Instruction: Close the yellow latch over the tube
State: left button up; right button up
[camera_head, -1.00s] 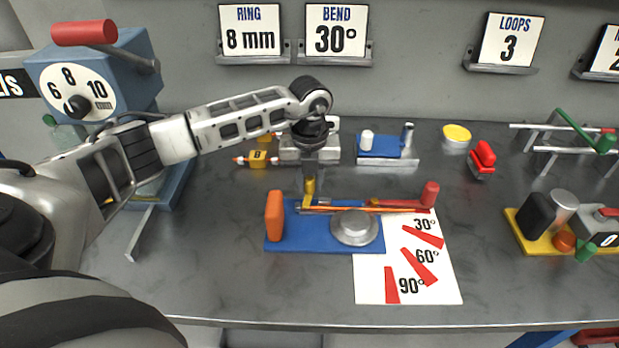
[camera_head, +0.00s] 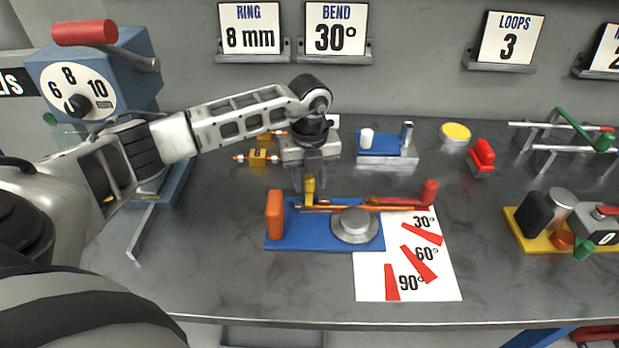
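The yellow latch (camera_head: 309,190) stands near the left end of the blue bending base (camera_head: 284,235), with its handle pointing up. A thin copper-coloured tube (camera_head: 345,208) lies across the back of the base, passing by the foot of the latch. My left gripper (camera_head: 310,182) points down at the latch from above and behind. Its fingers look apart, one on each side of the latch's upper end; contact is hard to tell. The gripper partly blends into the grey table. My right gripper is not in view.
On the base are an orange block (camera_head: 274,215), a round metal die (camera_head: 354,225) and a red lever (camera_head: 400,201) with an upright knob. A white angle sheet (camera_head: 378,290) lies in front. A blue-and-white fixture (camera_head: 386,152) stands behind. The table front is clear.

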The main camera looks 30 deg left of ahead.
aim_at(309, 178)
pick_arm(q)
jog(key=shift+o, duration=0.4)
notch_tip(309, 178, up, 16)
jog(key=b, duration=0.1)
jog(key=shift+s+f, duration=0.1)
dwell(0.6)
